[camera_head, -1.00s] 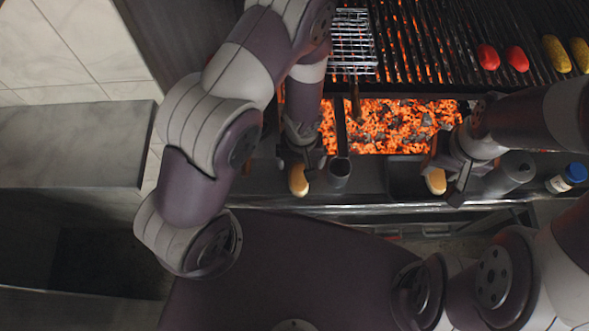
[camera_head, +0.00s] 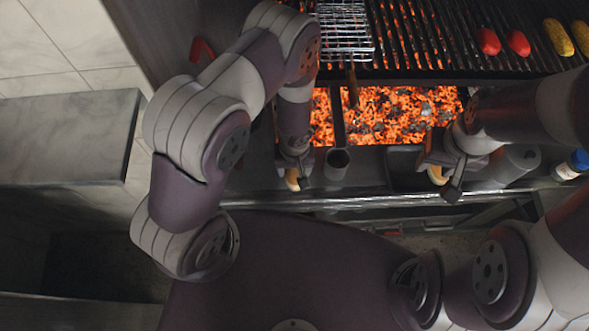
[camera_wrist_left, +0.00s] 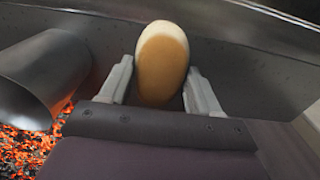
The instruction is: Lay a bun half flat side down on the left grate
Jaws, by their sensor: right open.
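A bun half (camera_head: 291,180) lies at the counter's front, under my left gripper (camera_head: 294,172). In the left wrist view the bun half (camera_wrist_left: 162,62) stands between the two fingers of my left gripper (camera_wrist_left: 160,85), with its long side upright in the picture. The fingers are very close to its sides; whether they press on it I cannot tell. A second bun half (camera_head: 437,175) is at my right gripper (camera_head: 446,181), which is open. A small wire grate (camera_head: 344,35) with a handle lies at the left of the dark barred grate (camera_head: 430,35). Nothing lies on the wire grate.
Glowing coals (camera_head: 400,113) lie open between the grates and the counter. A grey cup (camera_head: 336,163) stands just right of my left gripper. Two red (camera_head: 488,41) and two yellow foods lie on the right bars. A blue-capped bottle (camera_head: 578,162) stands far right.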

